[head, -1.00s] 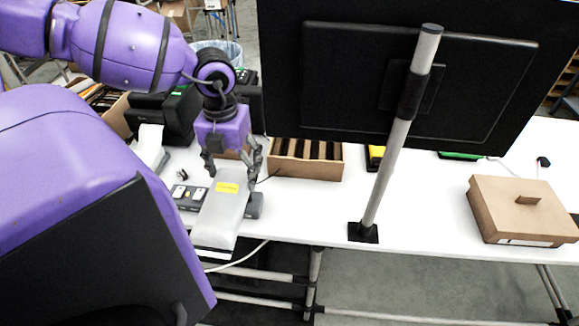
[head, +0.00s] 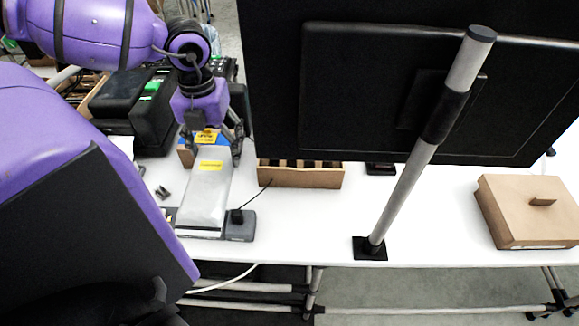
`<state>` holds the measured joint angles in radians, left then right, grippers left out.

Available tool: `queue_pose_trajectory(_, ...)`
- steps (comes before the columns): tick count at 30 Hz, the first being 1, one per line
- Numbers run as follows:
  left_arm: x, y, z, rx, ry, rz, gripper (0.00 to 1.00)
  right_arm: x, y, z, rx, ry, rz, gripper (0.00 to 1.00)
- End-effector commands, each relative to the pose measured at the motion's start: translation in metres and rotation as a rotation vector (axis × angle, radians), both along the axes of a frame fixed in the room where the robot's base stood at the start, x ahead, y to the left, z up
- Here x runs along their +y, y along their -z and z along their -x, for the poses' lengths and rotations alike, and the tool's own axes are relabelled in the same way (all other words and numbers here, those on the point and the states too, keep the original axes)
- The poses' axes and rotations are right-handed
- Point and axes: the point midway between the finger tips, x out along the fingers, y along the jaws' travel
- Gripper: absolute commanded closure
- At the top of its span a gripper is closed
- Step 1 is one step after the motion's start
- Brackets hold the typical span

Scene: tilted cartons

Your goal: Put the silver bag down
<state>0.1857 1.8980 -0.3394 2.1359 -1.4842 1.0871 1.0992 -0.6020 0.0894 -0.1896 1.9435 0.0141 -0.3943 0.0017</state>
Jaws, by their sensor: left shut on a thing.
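The silver bag (head: 204,196) is a flat grey-silver pouch with a yellow label near its top. It hangs or leans at the left of the white table in the head view, its lower end close to the table's front edge. My left gripper (head: 212,150) is shut on the bag's upper end. Whether the bag's lower end touches the table or the dark device beneath it, I cannot tell. My right gripper is not in view.
A grey device (head: 240,226) with a cable sits right beside the bag. A monitor (head: 400,90) on a pole blocks the middle. A lidded carton (head: 528,212) lies at the right. White table between pole and carton is clear.

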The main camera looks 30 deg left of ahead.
Motion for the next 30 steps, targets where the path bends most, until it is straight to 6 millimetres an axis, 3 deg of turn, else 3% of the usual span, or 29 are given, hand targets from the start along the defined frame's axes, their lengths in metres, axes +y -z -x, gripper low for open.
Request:
queue_pose_trajectory(7, -0.048, 0.012, -0.029, 0.009, 0.007, 0.005, 0.59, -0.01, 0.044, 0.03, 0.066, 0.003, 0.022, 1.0)
queue_pose_trajectory(13, -0.075, 0.008, -0.046, 0.004, 0.004, 0.007, 0.59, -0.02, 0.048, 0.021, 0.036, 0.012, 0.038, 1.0)
queue_pose_trajectory(30, -0.138, 0.001, -0.085, -0.001, 0.0, 0.004, 0.59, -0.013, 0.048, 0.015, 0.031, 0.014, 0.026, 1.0)
